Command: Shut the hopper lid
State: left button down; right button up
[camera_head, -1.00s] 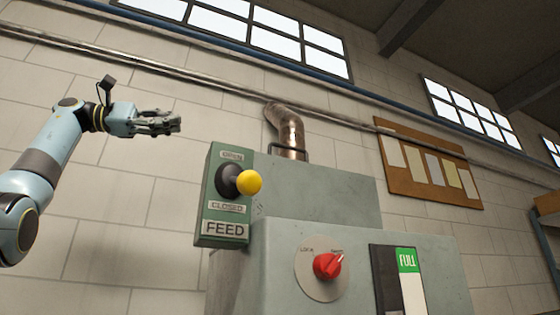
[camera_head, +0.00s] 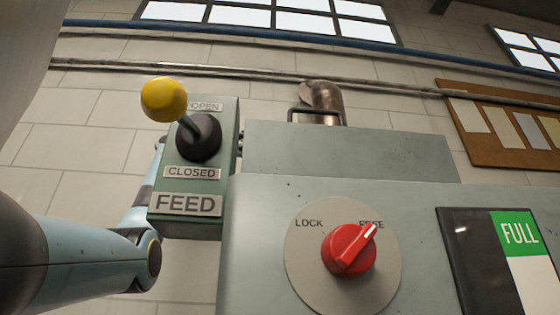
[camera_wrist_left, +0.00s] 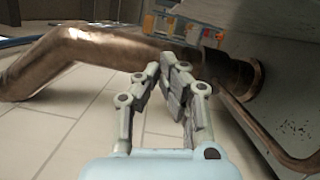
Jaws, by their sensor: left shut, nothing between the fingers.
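The hopper lid appears to be the upright grey panel (camera_head: 345,155) behind the machine's top, with a dark handle (camera_head: 317,111) at its upper edge. It looks raised. The red knob (camera_head: 348,250) on the front has its white mark at FREE. My left arm reaches in from the left and passes behind the green FEED box, which hides its gripper in the head view. In the left wrist view my left gripper (camera_wrist_left: 178,75) is shut and empty, beside a grey panel with a dark bar (camera_wrist_left: 285,150). My right gripper is not in view.
The FEED box (camera_head: 186,203) carries a lever with a yellow ball (camera_head: 164,99) sticking out. A copper pipe (camera_head: 328,100) rises behind the panel and shows large in the left wrist view (camera_wrist_left: 85,60). A FULL gauge (camera_head: 519,234) is on the machine's front right.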

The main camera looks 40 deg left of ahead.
aim_at(297, 124)
pick_arm(q)
jog(key=d, duration=0.3)
jog(key=w+d+p, duration=0.1)
jog(key=d, duration=0.2)
jog(key=w+d+r+p, duration=0.1)
jog(key=d, duration=0.3)
jog(key=shift+w+d+r, duration=0.1)
jog(key=shift+w, duration=0.15)
jog(key=shift+w+d, duration=0.1)
jog(key=shift+w, duration=0.05)
